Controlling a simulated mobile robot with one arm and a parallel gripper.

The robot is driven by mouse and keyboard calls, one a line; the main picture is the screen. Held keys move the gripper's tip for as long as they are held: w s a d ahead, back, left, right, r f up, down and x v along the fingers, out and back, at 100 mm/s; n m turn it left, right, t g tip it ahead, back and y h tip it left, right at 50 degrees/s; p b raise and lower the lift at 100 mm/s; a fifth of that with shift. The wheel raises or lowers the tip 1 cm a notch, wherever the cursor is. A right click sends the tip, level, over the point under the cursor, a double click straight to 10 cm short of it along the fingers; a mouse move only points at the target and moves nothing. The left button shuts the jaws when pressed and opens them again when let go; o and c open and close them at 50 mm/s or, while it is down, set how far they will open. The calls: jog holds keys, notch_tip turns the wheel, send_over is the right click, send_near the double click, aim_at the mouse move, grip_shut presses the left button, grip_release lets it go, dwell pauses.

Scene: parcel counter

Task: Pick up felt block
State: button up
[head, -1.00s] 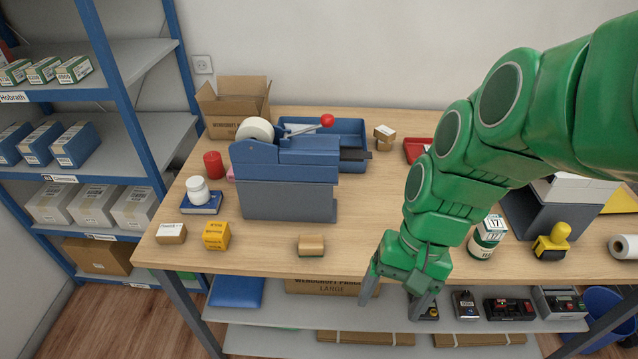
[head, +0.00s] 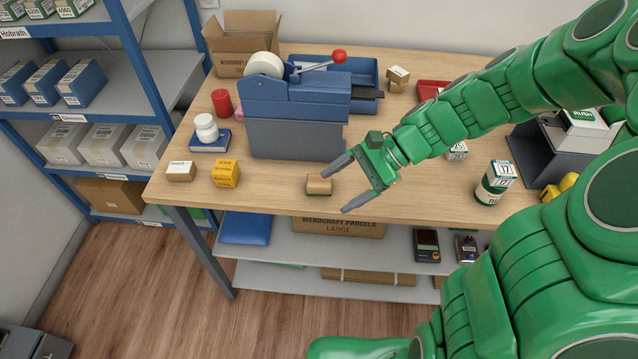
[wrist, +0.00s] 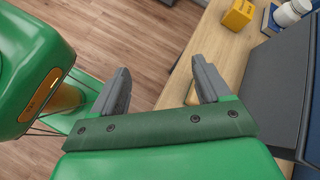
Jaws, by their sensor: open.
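The felt block (head: 319,184), a small tan block with a dark underside, lies near the front edge of the wooden counter, in front of the blue tape dispenser. My gripper (head: 335,190) is open and empty in the head view, its two grey fingers pointing left. Its fingertips appear just right of the block. Height above the counter is hard to judge. In the wrist view my open gripper (wrist: 161,65) shows the counter's edge and the floor beyond its fingers.
The tape dispenser (head: 296,120) stands close behind the block. A yellow box (head: 225,173) and a small white-topped carton (head: 181,171) sit to the left, with a white bottle (head: 206,127) on a blue pad behind. A labelled can (head: 494,184) stands right. The counter around the block is clear.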

aim_at(316, 183)
jog(key=w+f+m+y, duration=0.1)
jog(key=w+f+m, duration=0.1)
jog(key=w+f+m+t+y, duration=0.1)
jog(key=w+f+m, duration=0.1)
jog(key=w, duration=0.1)
jog(key=w+f+m+t+y, duration=0.1)
jog(key=w+f+m, duration=0.1)
jog(key=w, duration=0.1)
jog(key=shift+w+d+f+m, duration=0.1)
jog(key=shift+d+f+m, duration=0.2)
jog(key=shift+m, duration=0.1)
jog(key=shift+w+d+f+m+t, duration=0.1)
jog(key=shift+w+f+m+t, duration=0.2)
jog(key=shift+w+f+m, duration=0.25)
jog(key=shift+y, duration=0.3)
jog(key=shift+s+r+x, duration=0.15)
jog(key=shift+x, duration=1.5)
jog(key=shift+s+r+x, duration=0.1)
jog(key=shift+s+x, duration=0.05)
jog(key=shift+x, duration=1.45)
jog(key=shift+a+f, duration=0.3)
jog(key=shift+a, duration=0.35)
jog(key=shift+c, duration=0.4)
jog(key=c, duration=1)
